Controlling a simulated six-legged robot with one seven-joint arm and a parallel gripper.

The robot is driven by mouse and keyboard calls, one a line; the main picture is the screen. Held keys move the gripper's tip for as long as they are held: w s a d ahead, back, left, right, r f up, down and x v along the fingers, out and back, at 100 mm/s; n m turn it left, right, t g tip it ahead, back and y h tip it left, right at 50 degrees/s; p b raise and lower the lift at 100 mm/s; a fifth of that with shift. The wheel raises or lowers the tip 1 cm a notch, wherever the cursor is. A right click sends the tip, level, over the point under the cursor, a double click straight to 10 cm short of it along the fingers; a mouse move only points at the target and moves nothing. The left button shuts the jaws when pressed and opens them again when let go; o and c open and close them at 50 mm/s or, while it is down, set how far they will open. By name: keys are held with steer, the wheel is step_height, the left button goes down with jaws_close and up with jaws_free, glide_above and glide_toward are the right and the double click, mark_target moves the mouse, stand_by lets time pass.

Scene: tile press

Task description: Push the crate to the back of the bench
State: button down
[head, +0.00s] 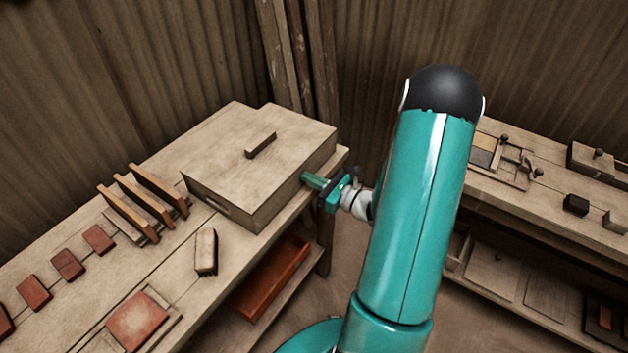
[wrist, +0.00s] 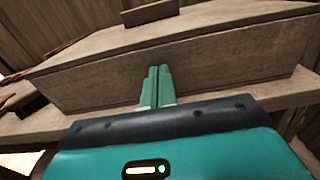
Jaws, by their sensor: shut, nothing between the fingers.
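The crate is a pale wooden box (head: 255,165) with a flat lid and a small dark bar handle (head: 261,145) on top. It sits at the far end of the left bench (head: 180,315), near its right edge. In the wrist view the crate's long side (wrist: 225,65) fills the middle, with the handle (wrist: 150,12) above. My gripper (head: 305,177) is at the crate's right side, with its green fingers pointing at that side. In the wrist view the fingers (wrist: 158,72) are shut together and empty, with their tips at the crate's side; I cannot tell whether they touch it.
A brush (head: 206,252), a rack with upright boards (head: 145,205) and several red tiles (head: 68,264) lie left and in front of the crate. A red tray (head: 270,280) sits on the lower shelf. Another bench (head: 550,205) stands at right.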

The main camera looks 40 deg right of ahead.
steer(key=shift+w, duration=0.1)
steer(key=x, duration=2)
steer(key=shift+w+a, duration=0.1)
